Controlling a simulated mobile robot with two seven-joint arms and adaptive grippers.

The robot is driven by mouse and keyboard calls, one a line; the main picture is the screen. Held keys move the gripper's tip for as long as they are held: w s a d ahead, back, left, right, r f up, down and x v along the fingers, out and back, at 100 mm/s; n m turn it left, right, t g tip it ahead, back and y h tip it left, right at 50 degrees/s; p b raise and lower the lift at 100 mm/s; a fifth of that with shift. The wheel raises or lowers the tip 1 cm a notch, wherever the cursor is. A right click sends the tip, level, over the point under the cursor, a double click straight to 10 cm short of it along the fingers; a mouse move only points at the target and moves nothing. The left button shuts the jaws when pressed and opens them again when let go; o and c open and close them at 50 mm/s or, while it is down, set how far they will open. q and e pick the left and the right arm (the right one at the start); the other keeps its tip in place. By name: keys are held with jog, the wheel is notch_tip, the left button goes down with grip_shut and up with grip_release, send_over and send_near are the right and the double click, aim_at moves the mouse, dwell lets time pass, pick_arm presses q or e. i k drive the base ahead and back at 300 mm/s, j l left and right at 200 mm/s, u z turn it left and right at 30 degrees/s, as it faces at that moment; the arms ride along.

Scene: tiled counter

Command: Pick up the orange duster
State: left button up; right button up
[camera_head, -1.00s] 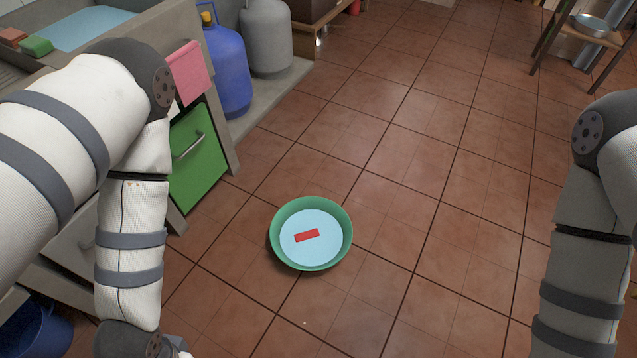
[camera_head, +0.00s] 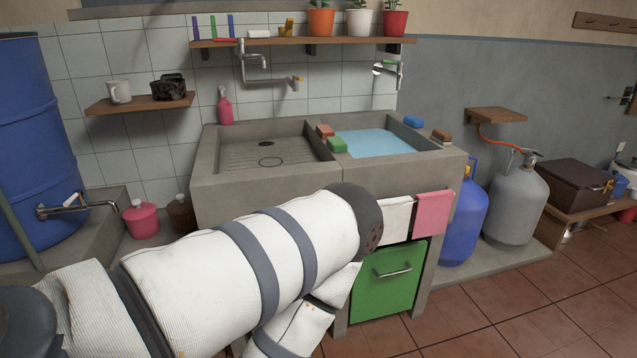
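I cannot clearly tell which thing is the orange duster. A small reddish-orange block (camera_head: 325,131) lies on the divider between the two basins of the concrete sink (camera_head: 256,184). A green block (camera_head: 337,145) lies just in front of it. A pink cloth (camera_head: 433,213) and a white cloth (camera_head: 396,219) hang on the sink's front, above a green cabinet door. My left arm crosses the lower part of the view in front of the sink; its gripper is out of view. My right arm and gripper are out of view.
The sink's right basin holds blue water (camera_head: 374,143). A blue block (camera_head: 413,122) and a brown block (camera_head: 441,136) sit on its rim. A blue gas cylinder (camera_head: 463,222) and a grey one (camera_head: 515,207) stand right of the sink. Tiled floor (camera_head: 520,316) is clear at lower right.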

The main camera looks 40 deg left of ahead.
aim_at(324, 130)
jog(key=u, duration=1.4)
